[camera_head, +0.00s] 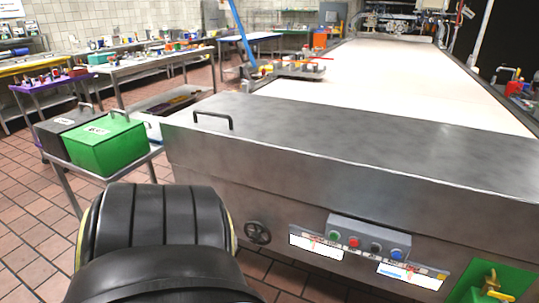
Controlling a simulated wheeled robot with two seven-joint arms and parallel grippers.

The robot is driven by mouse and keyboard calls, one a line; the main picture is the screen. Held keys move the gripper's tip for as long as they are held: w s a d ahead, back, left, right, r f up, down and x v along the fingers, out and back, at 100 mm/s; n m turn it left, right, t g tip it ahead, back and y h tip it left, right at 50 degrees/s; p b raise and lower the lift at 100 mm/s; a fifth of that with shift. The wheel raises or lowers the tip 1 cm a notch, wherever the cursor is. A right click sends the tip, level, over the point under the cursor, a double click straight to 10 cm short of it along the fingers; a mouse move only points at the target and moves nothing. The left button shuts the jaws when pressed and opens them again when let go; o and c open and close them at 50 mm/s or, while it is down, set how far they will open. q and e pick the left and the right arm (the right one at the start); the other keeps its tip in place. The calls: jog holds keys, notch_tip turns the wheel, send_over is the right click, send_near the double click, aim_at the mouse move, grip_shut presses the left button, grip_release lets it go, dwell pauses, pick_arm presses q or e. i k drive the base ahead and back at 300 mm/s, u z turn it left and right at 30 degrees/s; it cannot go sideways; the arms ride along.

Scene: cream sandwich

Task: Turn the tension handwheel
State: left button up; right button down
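The likely tension handwheel is a small dark spoked wheel (257,232) on the front face of the large steel machine (330,140). It sits low, left of the button panel, and nothing covers it. A large black rounded link, apparently part of my own arm, fills the lower left of the view, just left of the wheel. Neither of my grippers shows.
A control box (369,238) with coloured buttons juts from the machine's front. A green panel with a yellow valve (490,284) is at lower right. A green box (104,143) and a black box (66,130) stand on a side table at left. Tiled floor is open at far left.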

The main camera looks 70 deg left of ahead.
aim_at(254, 237)
jog(key=k, duration=1.05)
jog(key=u, duration=1.35)
jog(key=i, duration=0.2)
jog(key=u, duration=0.2)
